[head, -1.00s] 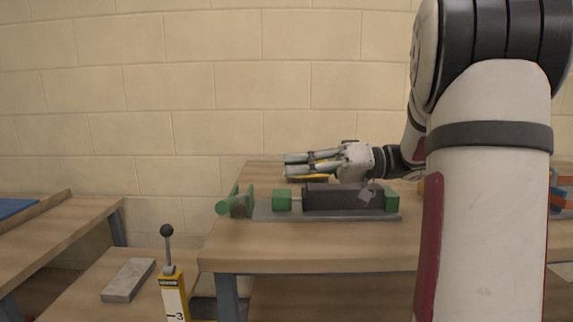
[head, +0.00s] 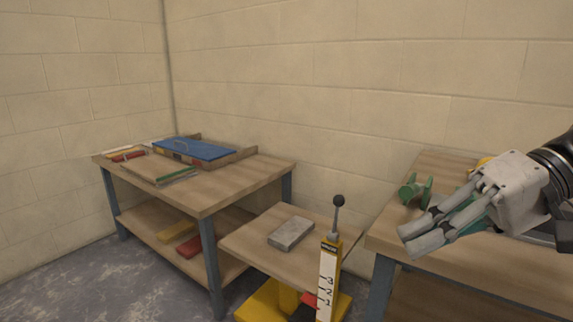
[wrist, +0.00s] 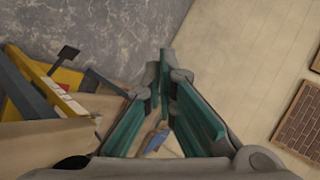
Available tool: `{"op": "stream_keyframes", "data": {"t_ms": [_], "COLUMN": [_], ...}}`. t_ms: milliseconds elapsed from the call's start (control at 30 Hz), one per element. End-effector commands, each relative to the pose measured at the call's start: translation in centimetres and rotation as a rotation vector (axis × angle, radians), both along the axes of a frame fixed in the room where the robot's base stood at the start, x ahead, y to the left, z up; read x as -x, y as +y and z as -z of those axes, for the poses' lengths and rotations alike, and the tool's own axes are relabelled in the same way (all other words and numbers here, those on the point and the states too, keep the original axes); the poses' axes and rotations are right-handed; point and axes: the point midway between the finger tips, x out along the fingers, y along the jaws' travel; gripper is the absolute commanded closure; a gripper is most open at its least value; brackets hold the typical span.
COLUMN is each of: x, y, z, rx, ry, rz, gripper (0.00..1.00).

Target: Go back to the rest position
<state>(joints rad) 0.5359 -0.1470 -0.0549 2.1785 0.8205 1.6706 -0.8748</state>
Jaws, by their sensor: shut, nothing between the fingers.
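My gripper (head: 428,235) is at the right of the head view, in front of the right-hand workbench (head: 480,280). It points left and a little down, with nothing held. Its fingers lie close together. In the wrist view the fingers (wrist: 165,75) converge at their tips, with the floor and wall beyond them. Part of my arm is cut off at the right edge of the head view.
A green-ended fixture (head: 412,190) stands on the right-hand bench, partly hidden by my gripper. A low table holds a grey block (head: 290,233). A yellow post with a scale (head: 328,280) and black-knobbed lever stands beside it. A left bench holds a blue board (head: 195,149).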

Motion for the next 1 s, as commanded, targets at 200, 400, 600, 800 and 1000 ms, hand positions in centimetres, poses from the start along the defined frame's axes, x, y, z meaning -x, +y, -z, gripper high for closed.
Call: {"op": "stream_keyframes", "data": {"t_ms": [200,400,600,800,1000], "x": [9.4,14.6,16.9,17.3,16.6], "y": [3.4,1.8,-0.4,-2.0,-2.0], "z": [4.6,7.8,9.8,9.2,6.2], "rx": [0.383,0.681,0.874,0.966,0.961], "ry": [0.216,0.254,0.210,0.158,0.132], "rz": [-0.046,0.016,0.099,0.165,0.175], "gripper": [1.00,1.00,1.00,1.00,1.00]}}
